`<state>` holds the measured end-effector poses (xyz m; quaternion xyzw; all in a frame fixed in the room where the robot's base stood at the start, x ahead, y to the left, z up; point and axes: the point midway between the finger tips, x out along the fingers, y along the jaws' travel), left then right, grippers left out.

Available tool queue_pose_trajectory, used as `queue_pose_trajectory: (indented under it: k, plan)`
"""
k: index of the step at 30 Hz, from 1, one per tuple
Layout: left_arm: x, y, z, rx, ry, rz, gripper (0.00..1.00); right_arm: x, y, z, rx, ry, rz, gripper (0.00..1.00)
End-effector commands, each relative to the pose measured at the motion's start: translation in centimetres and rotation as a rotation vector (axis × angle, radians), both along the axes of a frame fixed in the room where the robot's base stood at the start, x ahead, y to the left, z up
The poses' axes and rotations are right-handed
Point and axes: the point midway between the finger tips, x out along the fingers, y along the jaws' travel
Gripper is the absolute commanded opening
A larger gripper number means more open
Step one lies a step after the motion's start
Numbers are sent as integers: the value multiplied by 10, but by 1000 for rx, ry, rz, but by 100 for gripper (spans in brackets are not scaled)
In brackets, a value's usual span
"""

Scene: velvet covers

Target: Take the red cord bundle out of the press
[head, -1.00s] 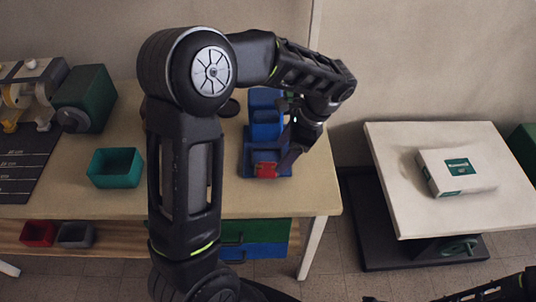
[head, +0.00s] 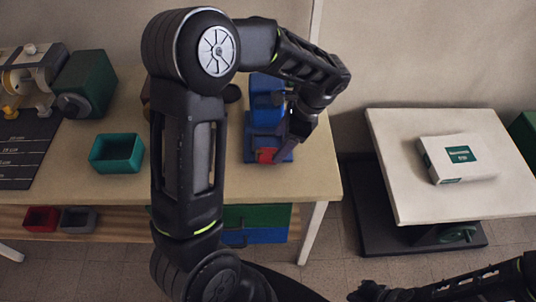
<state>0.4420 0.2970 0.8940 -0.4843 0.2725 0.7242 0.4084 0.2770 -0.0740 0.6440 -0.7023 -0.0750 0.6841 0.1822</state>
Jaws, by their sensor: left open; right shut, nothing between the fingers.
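The blue press (head: 268,87) stands near the right end of the wooden table. The red cord bundle (head: 266,155) sits low at the press's front, partly hidden. My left gripper (head: 287,146) reaches down over the press from the right side, with its fingers open at the red bundle. Whether a finger touches the bundle I cannot tell. My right gripper (head: 372,292) is at the bottom edge of the view, away from the press, shut and empty.
A white side table (head: 398,192) at the right bears a white-green box (head: 457,158). My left arm hides the table's middle.

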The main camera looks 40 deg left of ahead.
Motion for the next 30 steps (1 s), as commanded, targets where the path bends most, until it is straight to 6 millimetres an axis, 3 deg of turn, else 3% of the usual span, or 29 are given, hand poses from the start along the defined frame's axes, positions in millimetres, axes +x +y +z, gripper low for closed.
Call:
queue_pose_trajectory:
  k: [12,30]
  plan:
    - [-10,17,-44,0,2,0,73,-1,-1,11,-3,4,-2,0]
    - [-10,18,-47,0,1,0,73,-2,-1,11,-3,5,-1,0]
